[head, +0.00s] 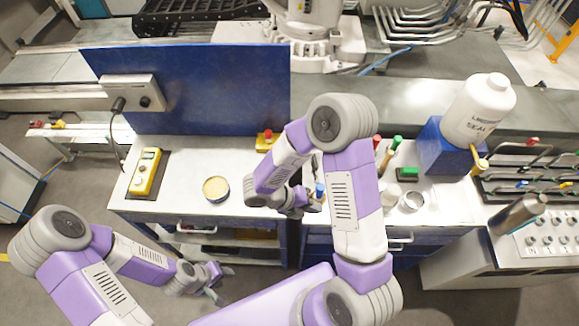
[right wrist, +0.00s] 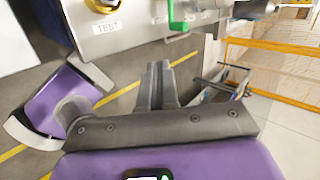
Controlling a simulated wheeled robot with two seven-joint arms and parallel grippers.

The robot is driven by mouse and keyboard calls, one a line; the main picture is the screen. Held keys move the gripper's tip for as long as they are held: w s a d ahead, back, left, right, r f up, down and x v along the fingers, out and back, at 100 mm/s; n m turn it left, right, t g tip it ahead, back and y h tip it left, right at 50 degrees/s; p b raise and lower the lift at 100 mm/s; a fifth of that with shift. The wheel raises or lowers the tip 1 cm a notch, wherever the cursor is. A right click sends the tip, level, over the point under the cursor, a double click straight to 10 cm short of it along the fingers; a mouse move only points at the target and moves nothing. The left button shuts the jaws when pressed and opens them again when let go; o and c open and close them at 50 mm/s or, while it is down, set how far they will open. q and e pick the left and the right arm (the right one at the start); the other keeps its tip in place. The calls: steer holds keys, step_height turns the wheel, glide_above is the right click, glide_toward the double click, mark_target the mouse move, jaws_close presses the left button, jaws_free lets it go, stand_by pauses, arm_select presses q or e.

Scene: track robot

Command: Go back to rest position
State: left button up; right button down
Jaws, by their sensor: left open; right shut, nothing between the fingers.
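My left gripper (head: 218,281) is at the lower left in the head view. It is open and empty, over the floor in front of the workbench (head: 150,205). My right gripper (head: 312,203) is in front of the workbench's middle in the head view, partly hidden by my right arm. In the right wrist view its two fingers (right wrist: 160,75) are together, with nothing between them.
The bench carries a yellow handheld device (head: 146,172), a round tin (head: 216,188) and a large white bottle (head: 480,110) on a blue block (head: 440,150). A TEST-labelled panel (right wrist: 120,38) shows in the right wrist view.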

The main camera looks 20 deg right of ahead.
steer(key=s+a+f+m+g+y+b, duration=0.1)
steer(key=s+a+f+m+y+b, duration=0.2)
steer(key=s+a+f+m+y, duration=0.45)
steer(key=s+a+f+m+g+y+b, duration=0.2)
steer(key=a+f+m+y+b, duration=0.3)
steer(key=f+m, duration=0.45)
steer(key=w+f+m+t+b, duration=0.1)
steer(key=w+f+m+t, duration=0.1)
steer(key=m, duration=0.7)
steer(key=w+f+m+t+b, duration=0.1)
steer(key=w+f+m+t, duration=0.2)
steer(key=f+m, duration=0.3)
steer(key=m+t, duration=0.1)
steer(key=m, duration=0.2)
steer(key=shift+w+a+f+t+y+b, duration=0.15)
steer(key=shift+a+f+t+y+b, duration=0.15)
steer(key=shift+f+y+b, duration=0.1)
